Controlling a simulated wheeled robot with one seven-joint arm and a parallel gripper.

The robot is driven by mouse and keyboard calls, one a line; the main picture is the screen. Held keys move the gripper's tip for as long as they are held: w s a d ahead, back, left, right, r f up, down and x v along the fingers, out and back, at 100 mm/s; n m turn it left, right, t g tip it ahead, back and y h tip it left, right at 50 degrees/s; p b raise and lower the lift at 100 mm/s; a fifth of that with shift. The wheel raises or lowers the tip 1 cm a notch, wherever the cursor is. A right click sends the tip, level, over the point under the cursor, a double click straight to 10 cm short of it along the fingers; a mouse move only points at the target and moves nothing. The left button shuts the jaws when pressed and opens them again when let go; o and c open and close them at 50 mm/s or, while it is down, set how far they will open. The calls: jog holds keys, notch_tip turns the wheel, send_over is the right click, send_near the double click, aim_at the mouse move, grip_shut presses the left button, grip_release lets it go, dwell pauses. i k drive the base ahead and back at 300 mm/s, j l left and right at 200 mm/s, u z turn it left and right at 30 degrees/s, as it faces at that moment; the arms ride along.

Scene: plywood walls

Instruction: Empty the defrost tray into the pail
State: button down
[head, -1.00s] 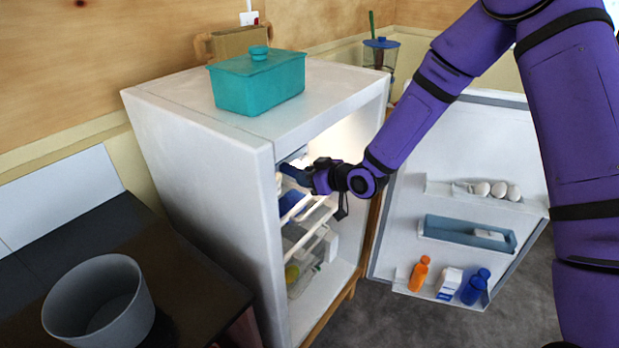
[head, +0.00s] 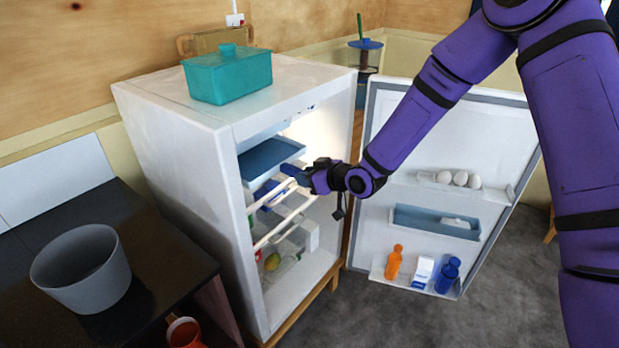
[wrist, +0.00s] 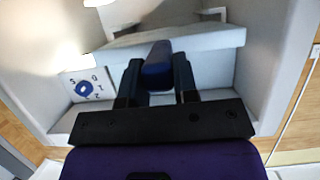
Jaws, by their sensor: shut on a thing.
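The defrost tray (head: 268,152), shallow and blue, is high inside the open fridge, near its front opening. My gripper (head: 294,171) is at the tray's front right. In the wrist view my gripper (wrist: 157,80) is shut on a dark blue handle (wrist: 157,58), which looks to be the tray's; a pale slab lies behind it. Whether the tray holds water cannot be told. The pail (head: 85,285), a grey open bucket, stands upright on the dark counter at the lower left, well apart from my gripper. Its inside looks empty.
The white fridge (head: 180,150) carries a teal lidded box (head: 228,78) on top. Its open door (head: 440,140) is at the right, with eggs and bottles. White shelf bars (head: 275,232) lie below my gripper. A red pot (head: 184,332) is below the counter (head: 150,240).

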aim_at(86, 269)
jog(key=k+l, duration=0.2)
jog(key=l, duration=0.15)
jog(key=k+l, duration=0.2)
jog(key=l, duration=0.2)
jog(key=k+l, duration=0.2)
jog(key=k+l+u, duration=0.15)
jog(key=l+u, duration=0.2)
jog(key=k+l+u, duration=0.15)
jog(key=l+u, duration=0.2)
jog(key=i+j+u, duration=0.4)
jog(key=j, duration=0.15)
jog(key=i+j+u, duration=0.3)
jog(key=j+u, duration=0.15)
jog(key=i+j+u, duration=0.4)
jog(key=i+j+z, duration=0.2)
jog(key=k, duration=0.05)
